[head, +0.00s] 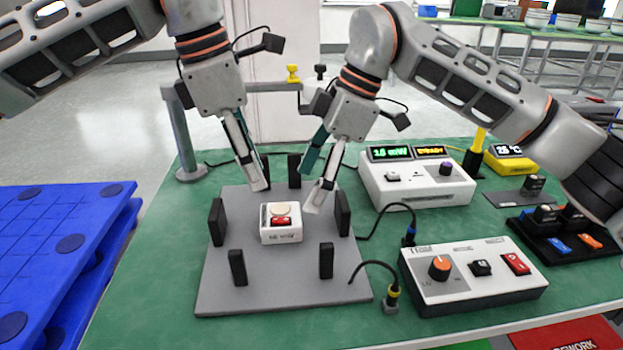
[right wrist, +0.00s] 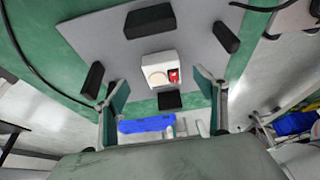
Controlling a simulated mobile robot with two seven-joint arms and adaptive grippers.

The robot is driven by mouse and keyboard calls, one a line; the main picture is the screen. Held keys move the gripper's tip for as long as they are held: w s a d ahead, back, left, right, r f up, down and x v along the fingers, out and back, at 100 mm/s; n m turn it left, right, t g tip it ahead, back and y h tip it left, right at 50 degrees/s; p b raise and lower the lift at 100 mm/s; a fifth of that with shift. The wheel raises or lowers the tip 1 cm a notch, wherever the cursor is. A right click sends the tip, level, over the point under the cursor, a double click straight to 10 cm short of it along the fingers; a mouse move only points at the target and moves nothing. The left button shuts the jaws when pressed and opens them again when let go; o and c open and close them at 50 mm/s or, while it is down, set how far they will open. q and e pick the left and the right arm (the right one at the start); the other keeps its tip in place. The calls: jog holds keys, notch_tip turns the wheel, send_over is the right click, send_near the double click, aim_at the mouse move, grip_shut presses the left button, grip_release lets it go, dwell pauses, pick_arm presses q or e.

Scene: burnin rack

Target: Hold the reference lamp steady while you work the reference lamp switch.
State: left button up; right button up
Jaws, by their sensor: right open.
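The reference lamp (head: 281,235) is a small white box with a cream dome on top. Its red switch (head: 281,222) is on the top, in front of the dome. It sits upright on a grey plate (head: 240,290). In the right wrist view the lamp (right wrist: 157,64) shows beyond my fingers, with the red switch (right wrist: 173,76) beside the dome. My left gripper (head: 260,186) points down behind and left of the lamp; its fingers overlap, so its opening is unclear. My right gripper (head: 310,190) is open and empty, behind and right of the lamp. Neither visibly touches it.
Several black posts (head: 326,260) stand around the lamp on the plate. A white meter box (head: 415,185) with lit displays stands behind right. A control box (head: 470,275) with an orange knob is at right front. A cable (head: 375,268) crosses the plate's right edge.

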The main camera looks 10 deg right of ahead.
aim_at(296, 213)
jog(key=shift+x, duration=3.95)
jog(key=shift+s+d, duration=0.1)
jog(key=c, duration=1.3)
jog(key=shift+c, duration=0.2)
